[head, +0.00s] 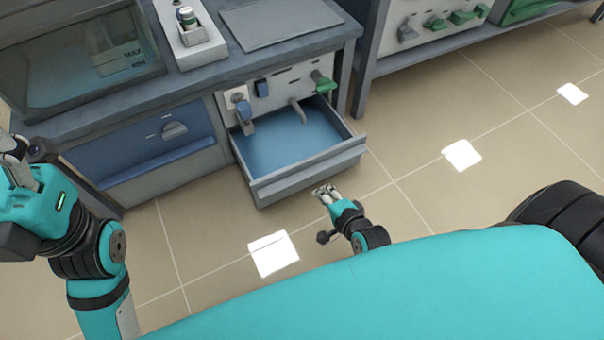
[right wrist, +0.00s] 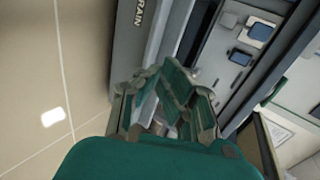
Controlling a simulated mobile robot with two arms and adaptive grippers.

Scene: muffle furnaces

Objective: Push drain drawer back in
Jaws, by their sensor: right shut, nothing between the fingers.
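The drain drawer (head: 307,169) stands pulled out from the lower front of the bench, with its blue inside floor showing. Its grey front also shows in the right wrist view (right wrist: 140,48), with the letters "RAIN" readable. My left gripper (head: 16,150) is at the left edge, partly cut off, away from the drawer.
Above the drawer is a panel with a green lever (head: 322,81), a blue switch (head: 262,88) and a spout (head: 298,110). A tray with a jar (head: 186,17) stands on the bench. The tiled floor (head: 420,130) at right is clear.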

